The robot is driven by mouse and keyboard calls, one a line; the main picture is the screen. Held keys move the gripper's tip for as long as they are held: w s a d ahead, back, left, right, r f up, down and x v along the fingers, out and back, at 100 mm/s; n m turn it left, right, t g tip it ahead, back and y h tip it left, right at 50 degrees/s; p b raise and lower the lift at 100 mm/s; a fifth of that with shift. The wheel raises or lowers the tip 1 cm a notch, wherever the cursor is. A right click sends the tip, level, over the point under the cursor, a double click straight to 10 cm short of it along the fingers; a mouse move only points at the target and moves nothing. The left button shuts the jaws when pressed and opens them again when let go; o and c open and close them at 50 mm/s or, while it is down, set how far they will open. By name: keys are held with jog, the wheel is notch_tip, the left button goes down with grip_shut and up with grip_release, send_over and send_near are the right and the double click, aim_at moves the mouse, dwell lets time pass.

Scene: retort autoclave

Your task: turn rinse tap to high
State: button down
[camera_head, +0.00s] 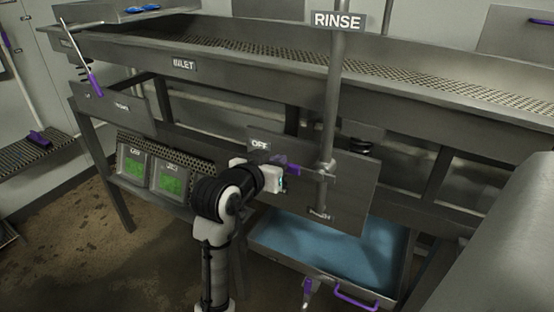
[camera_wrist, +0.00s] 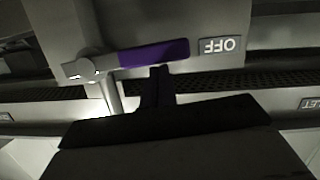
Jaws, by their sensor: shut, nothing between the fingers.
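The rinse tap's purple lever (camera_head: 284,163) sticks out left from its pivot on a vertical pipe (camera_head: 332,120), towards the OFF label (camera_head: 260,145). A second label, partly legible as HIGH (camera_head: 320,214), is lower on the same grey panel (camera_head: 352,200). In the wrist view the lever (camera_wrist: 155,52) lies across the picture, between the metal pivot (camera_wrist: 86,68) and the OFF label (camera_wrist: 220,46). My gripper (camera_wrist: 160,72) is shut and empty, its tips right beside the lever. I cannot tell whether they touch it. In the head view my gripper (camera_head: 280,182) is just below the lever.
A long metal trough (camera_head: 250,60) runs behind. A blue-bottomed drawer (camera_head: 345,287) with a purple handle is open below the panel. Two green screens (camera_head: 150,172) are at left. A large grey body (camera_head: 500,240) fills the right.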

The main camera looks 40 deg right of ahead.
jog(key=shift+w+f+n, duration=0.1)
jog(key=shift+f+n, duration=0.2)
jog(key=s+d+f+n+g+h+p, duration=0.2)
jog(key=s+f+n, duration=0.4)
jog(key=f+n, duration=0.5)
jog(key=shift+d+n+g+h+p, duration=0.2)
jog(key=shift+n+g+h+p, duration=0.45)
jog(key=shift+p, duration=0.75)
jog(key=shift+t, duration=0.35)
